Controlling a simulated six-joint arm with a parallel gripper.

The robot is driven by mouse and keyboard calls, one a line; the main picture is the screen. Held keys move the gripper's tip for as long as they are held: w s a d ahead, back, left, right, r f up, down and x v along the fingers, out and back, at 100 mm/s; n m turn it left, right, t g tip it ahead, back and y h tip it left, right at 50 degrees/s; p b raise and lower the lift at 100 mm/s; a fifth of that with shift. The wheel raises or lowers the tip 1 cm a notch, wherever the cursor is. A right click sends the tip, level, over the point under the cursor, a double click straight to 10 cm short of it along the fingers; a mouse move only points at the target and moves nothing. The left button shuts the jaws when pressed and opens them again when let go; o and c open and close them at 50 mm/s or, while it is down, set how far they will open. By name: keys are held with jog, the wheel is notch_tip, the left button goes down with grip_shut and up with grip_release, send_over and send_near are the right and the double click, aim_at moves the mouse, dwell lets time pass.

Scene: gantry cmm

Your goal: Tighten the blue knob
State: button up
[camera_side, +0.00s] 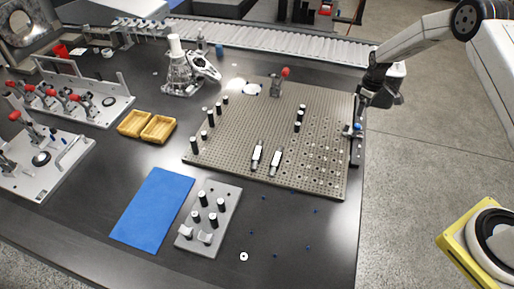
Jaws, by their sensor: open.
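The blue knob (357,127) is a small blue piece at the right edge of the perforated fixture plate (330,185). It sits by a dark narrow rail (357,153) that runs along that edge. My gripper (364,105) comes in from the upper right and is open, a little above the knob. The gripper is small and dark here, so the exact gap to the knob is hard to tell. Nothing shows between its fingers.
Black posts (299,117), two grey-white parts (257,156) and a red-knobbed clamp (285,73) stand on the plate. A blue mat (152,210), a grey block with posts (229,220) and yellow bins (158,130) lie left. Tiny blue pieces dot the front table.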

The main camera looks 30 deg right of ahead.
aim_at(358, 125)
jog(key=shift+s+a+r+m, duration=0.15)
jog(key=shift+s+a+r, duration=0.05)
jog(key=shift+a+r, duration=0.45)
jog(key=shift+s+a+r+m, duration=0.15)
jog(key=shift+a+r, duration=0.4)
jog(key=shift+r, duration=0.2)
jog(key=shift+f, duration=0.1)
jog(key=f+n, duration=0.1)
jog(key=n, duration=0.2)
jog(key=d+n, duration=0.1)
jog(key=n, duration=0.3)
jog(key=d+f+n, duration=0.1)
jog(key=n, duration=0.2)
jog(key=shift+w+d+f+n, duration=0.2)
jog(key=shift+w+f+n, duration=0.1)
jog(key=shift+f, duration=0.15)
jog(key=shift+f, duration=3.75)
